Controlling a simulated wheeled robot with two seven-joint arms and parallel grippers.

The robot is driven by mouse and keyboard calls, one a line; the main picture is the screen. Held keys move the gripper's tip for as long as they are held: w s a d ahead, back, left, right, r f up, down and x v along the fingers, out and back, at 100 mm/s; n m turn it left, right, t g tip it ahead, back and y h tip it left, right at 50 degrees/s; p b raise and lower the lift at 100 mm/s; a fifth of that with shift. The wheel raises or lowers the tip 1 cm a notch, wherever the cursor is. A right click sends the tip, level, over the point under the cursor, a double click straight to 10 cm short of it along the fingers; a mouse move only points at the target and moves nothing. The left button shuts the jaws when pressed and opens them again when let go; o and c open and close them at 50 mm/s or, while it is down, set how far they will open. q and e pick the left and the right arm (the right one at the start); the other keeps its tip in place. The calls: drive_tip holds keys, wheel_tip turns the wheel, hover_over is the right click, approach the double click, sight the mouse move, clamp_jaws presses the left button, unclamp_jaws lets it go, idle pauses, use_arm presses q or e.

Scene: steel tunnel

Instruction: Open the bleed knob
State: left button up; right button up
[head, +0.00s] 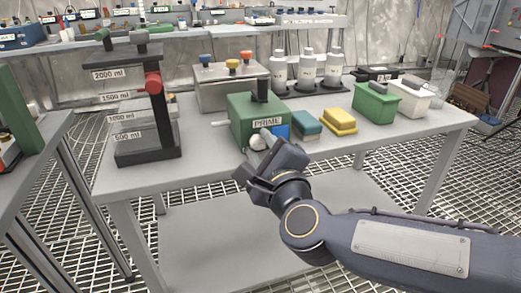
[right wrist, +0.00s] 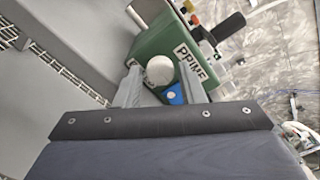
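A green box labelled PRIME (head: 254,122) stands near the front edge of the steel table. A round white knob (head: 257,142) sits low on its front, beside a blue patch (head: 281,131). I take this knob for the bleed knob. My right gripper (head: 262,150) is right in front of it and partly covers the box's lower front. In the right wrist view the white knob (right wrist: 160,70) shows between the two grey fingers of my right gripper (right wrist: 160,66). The fingers are apart, with a gap on each side of the knob. My left gripper is not in view.
A black stand with a red knob (head: 153,83) is at left. A grey box with coloured knobs (head: 213,88) stands behind. Teal (head: 306,126) and yellow (head: 340,122) blocks, a green bin (head: 376,103) and white bottles (head: 306,70) are to the right.

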drive_tip(key=shift+w+a, duration=0.1)
drive_tip(key=shift+w, duration=0.4)
drive_tip(key=shift+c, duration=0.5)
drive_tip(key=c, duration=0.6)
